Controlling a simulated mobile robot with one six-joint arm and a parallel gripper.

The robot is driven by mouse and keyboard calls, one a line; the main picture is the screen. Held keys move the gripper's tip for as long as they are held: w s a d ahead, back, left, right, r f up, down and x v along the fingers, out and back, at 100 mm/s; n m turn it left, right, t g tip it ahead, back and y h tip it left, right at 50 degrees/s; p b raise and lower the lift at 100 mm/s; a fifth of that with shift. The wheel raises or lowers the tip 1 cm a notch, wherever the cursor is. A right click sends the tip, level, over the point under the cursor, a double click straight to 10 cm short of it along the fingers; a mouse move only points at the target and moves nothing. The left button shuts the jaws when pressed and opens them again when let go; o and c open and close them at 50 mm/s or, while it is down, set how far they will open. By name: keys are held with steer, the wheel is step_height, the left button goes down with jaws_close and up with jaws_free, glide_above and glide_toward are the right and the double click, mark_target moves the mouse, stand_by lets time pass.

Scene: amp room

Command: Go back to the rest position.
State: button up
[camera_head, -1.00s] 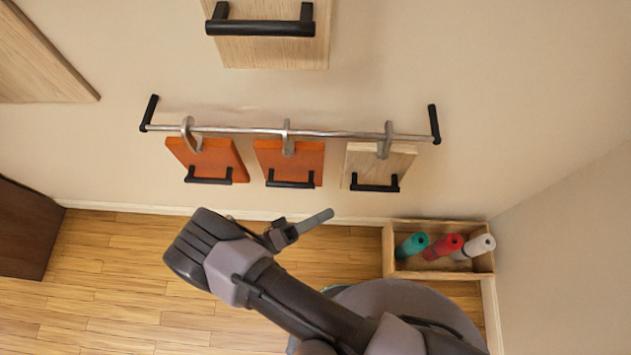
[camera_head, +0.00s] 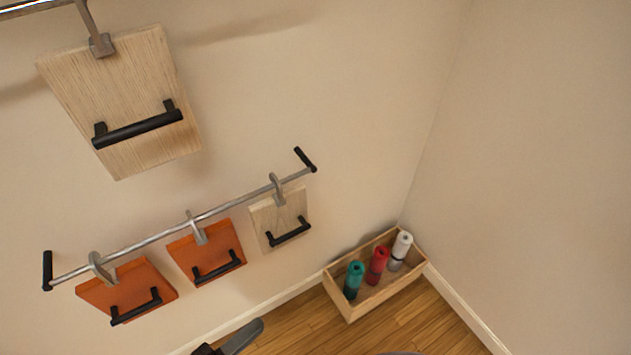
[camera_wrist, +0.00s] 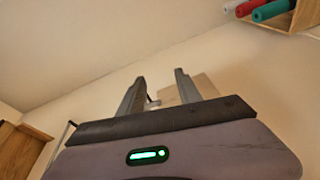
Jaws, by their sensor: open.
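My gripper (camera_wrist: 160,90) shows in the wrist view with its two fingers apart and nothing between them. A green light glows on its body. In the head view only a finger of my gripper (camera_head: 240,338) shows at the bottom edge; the rest is cut off by the frame. It is apart from the hanging boards in the wrist view, with the wall behind it.
A metal rail (camera_head: 150,238) on the wall carries two orange boards (camera_head: 128,288) (camera_head: 206,252) and a pale wooden board (camera_head: 279,218), each with a black handle. A larger wooden board (camera_head: 125,85) hangs above. A wooden box (camera_head: 350,308) with green, red and white rolls stands in the corner.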

steer(key=w+d+r+m+g, duration=0.3)
steer(key=w+d+r+g, duration=0.3)
steer(key=r+g, duration=0.35)
steer(key=s+d+r+m+t+y, duration=0.3)
steer(key=d+r+m+y, duration=0.5)
steer(key=d+r+y, duration=0.6)
steer(key=d+r, duration=0.3)
steer(key=r, duration=0.4)
steer(key=shift+d, duration=0.35)
steer(key=shift+r, duration=0.1)
